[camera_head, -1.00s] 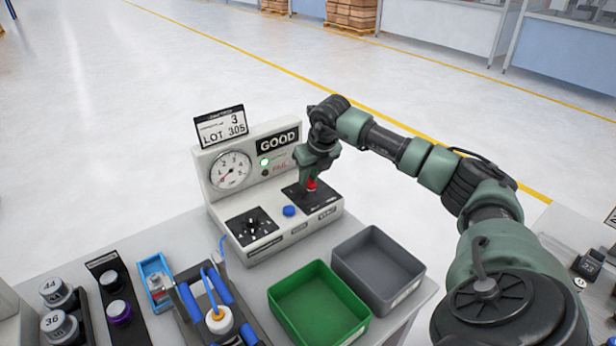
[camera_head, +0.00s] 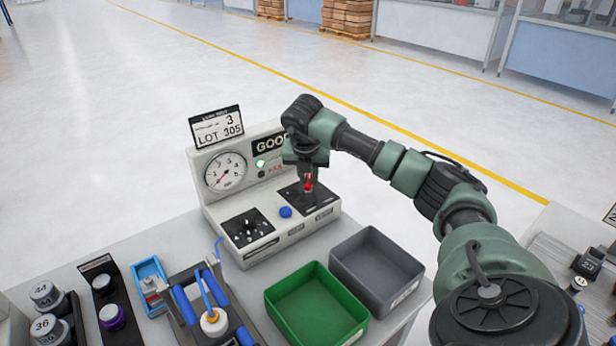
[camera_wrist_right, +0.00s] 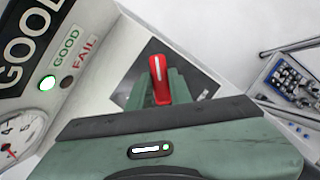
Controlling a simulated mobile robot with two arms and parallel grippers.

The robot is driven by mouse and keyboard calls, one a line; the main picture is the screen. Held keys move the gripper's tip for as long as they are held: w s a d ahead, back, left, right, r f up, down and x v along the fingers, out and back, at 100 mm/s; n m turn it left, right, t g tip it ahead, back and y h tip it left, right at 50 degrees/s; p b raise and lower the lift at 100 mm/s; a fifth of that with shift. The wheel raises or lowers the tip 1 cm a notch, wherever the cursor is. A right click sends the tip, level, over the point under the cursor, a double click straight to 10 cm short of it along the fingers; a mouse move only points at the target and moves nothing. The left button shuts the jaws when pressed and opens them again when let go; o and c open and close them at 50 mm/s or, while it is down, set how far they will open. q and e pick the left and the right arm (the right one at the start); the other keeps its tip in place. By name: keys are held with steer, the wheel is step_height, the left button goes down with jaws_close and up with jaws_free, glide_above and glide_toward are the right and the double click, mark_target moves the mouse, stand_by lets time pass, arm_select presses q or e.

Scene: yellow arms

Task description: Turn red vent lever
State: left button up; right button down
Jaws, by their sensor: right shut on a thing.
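The red vent lever (camera_head: 308,185) stands on the black plate at the right of the grey test station (camera_head: 262,250). It also shows in the right wrist view (camera_wrist_right: 160,82), upright between the green fingers. My right gripper (camera_head: 307,178) reaches down from above and is shut on the lever. The gripper body (camera_wrist_right: 170,150) hides much of the plate in the wrist view. The green GOOD lamp (camera_head: 260,163) is lit, and the gauge (camera_head: 225,171) needle points to its lower left. My left gripper is not in view.
A blue button (camera_head: 285,212) and a black knob (camera_head: 247,228) sit left of the lever. A green bin (camera_head: 318,338) and a grey bin (camera_head: 380,292) stand in front. A blue-handled fixture (camera_head: 186,304) lies at front left.

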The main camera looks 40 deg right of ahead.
stand_by(0.5)
steer(key=c, duration=1.3)
jaws_free()
steer(key=b+v, duration=0.1)
steer(key=v, duration=0.7)
